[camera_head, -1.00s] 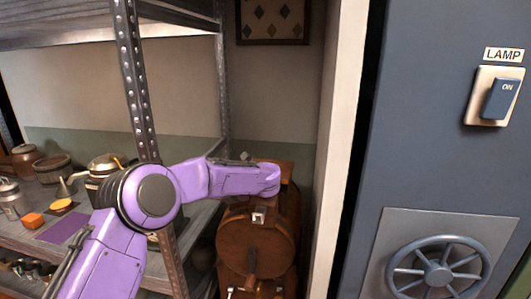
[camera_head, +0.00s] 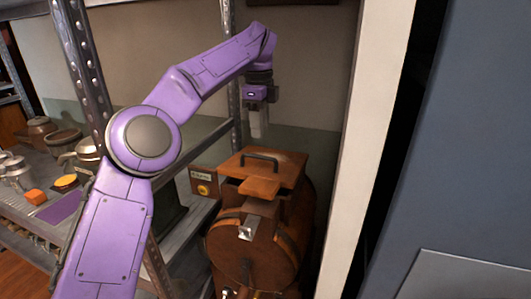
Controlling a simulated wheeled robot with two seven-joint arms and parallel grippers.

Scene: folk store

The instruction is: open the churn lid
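The churn (camera_head: 245,262) is a brown wooden barrel at the bottom centre, to the right of the metal shelf. Its square wooden lid (camera_head: 291,172) lies on top, with a dark bar handle (camera_head: 262,157) across it. The lid looks flat and closed. A metal latch plate (camera_head: 246,233) is on the barrel's front. My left gripper (camera_head: 259,135) points straight down above the lid's far part, apart from the handle. Its pale fingers overlap in this view, so their gap is hidden. My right gripper is out of view.
A metal shelf with a perforated post (camera_head: 83,70) stands at the left, behind my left arm. It bears pots, an orange block (camera_head: 36,197) and a purple mat. A small panel with a yellow button (camera_head: 203,189) is left of the lid. A white post (camera_head: 372,150) bounds the right.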

